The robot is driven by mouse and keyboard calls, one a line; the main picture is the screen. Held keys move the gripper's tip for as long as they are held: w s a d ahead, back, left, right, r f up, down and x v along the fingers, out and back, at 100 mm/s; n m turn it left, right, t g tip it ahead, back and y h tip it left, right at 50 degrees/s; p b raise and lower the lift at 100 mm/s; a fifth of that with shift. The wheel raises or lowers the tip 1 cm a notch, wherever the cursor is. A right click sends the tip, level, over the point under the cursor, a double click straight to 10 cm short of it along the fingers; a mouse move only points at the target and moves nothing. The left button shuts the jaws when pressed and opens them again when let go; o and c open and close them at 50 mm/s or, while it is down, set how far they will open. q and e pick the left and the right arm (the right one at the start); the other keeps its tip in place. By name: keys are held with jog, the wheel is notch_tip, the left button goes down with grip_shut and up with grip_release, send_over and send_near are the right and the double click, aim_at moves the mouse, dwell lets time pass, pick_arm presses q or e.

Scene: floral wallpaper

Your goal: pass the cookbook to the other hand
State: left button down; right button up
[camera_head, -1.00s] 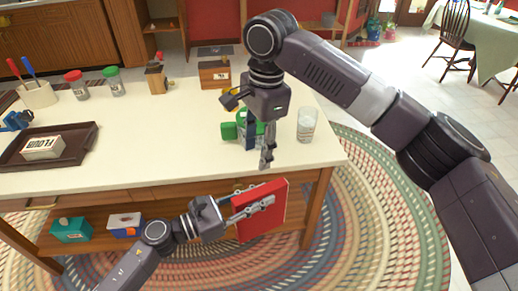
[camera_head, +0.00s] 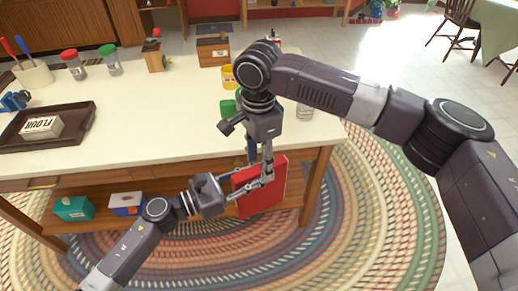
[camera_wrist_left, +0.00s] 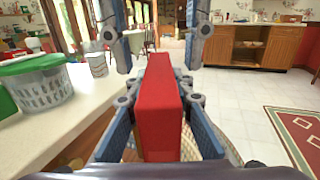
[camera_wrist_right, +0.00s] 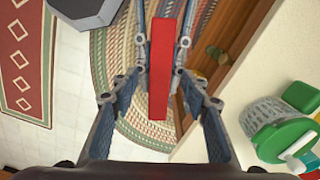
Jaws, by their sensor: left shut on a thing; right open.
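The red cookbook (camera_head: 262,189) is held upright on edge in front of the table. My left gripper (camera_head: 245,192) is shut on it from the left; in the left wrist view its fingers press both sides of the cookbook (camera_wrist_left: 158,110). My right gripper (camera_head: 266,178) points down from above at the cookbook's upper edge. In the right wrist view the cookbook (camera_wrist_right: 172,70) stands between the two open fingers of my right gripper (camera_wrist_right: 163,75), with gaps beside it. The left gripper's fingers partly hide the cookbook's face in the head view.
The cream table (camera_head: 160,110) lies just behind the cookbook. On it are a dark tray (camera_head: 82,127) with a flour box (camera_head: 42,127) and a glass (camera_head: 304,112). A green-lidded basket (camera_wrist_left: 38,82) shows in the left wrist view. The braided rug (camera_head: 350,230) is clear.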

pick_arm(q)
jog(key=shift+r, duration=0.1)
pick_arm(e)
jog(key=shift+f, duration=0.35)
jog(key=shift+c, duration=0.4)
grip_shut()
pick_arm(q)
jog(key=c, duration=1.6)
grip_release()
jog(key=shift+a, duration=0.1)
